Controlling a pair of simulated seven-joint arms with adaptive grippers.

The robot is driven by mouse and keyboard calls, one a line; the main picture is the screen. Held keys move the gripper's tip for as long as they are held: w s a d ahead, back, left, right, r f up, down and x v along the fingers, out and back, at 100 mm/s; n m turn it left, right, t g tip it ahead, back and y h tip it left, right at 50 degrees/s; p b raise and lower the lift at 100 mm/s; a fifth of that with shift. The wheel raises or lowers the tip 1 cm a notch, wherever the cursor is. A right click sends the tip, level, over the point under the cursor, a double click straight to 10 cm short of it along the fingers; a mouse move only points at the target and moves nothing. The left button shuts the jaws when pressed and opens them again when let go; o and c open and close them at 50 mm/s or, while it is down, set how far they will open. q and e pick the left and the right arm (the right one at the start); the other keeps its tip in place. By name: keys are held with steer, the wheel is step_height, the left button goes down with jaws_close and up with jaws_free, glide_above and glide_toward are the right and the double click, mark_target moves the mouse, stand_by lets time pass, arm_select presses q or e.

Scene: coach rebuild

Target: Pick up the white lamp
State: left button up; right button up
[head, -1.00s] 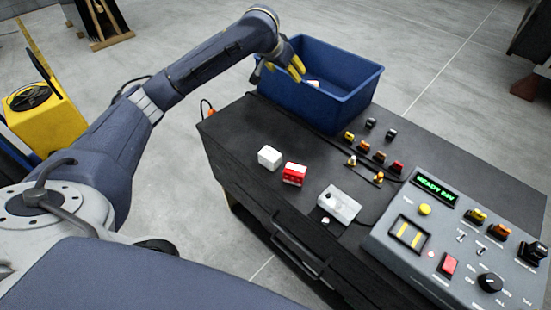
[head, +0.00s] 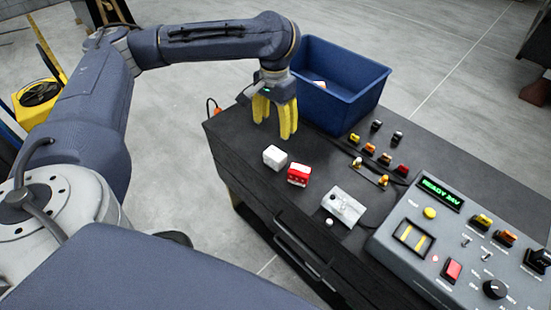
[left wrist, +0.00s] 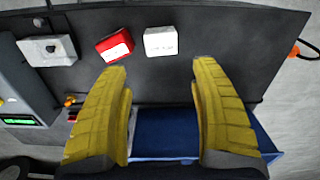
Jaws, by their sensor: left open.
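The white lamp (head: 275,157), a small white block, sits on the black bench top beside a red block. It also shows in the left wrist view (left wrist: 161,42), at the top, beyond the fingertips and apart from them. My left gripper (head: 274,132) points down above the bench, just behind the white lamp, with its yellow fingers empty. In the left wrist view the fingers (left wrist: 160,63) are spread wide with nothing between them. My right gripper is in neither view.
A red block (head: 299,175) sits right of the lamp, then a white box with a knob (head: 344,206). A blue bin (head: 340,107) stands behind my left gripper. Small colored lamps (head: 369,150) and a grey control panel (head: 440,235) reading READY 24V occupy the right side.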

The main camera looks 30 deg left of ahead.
mark_target(275, 153)
arm_select(q)
step_height(275, 153, down, 9)
steer(key=shift+r, duration=0.2)
steer(key=shift+w+f, duration=0.2)
steer(key=shift+f, duration=3.2)
steer(key=shift+c, duration=0.5)
steer(key=c, duration=0.8)
steer(key=shift+r, duration=0.15)
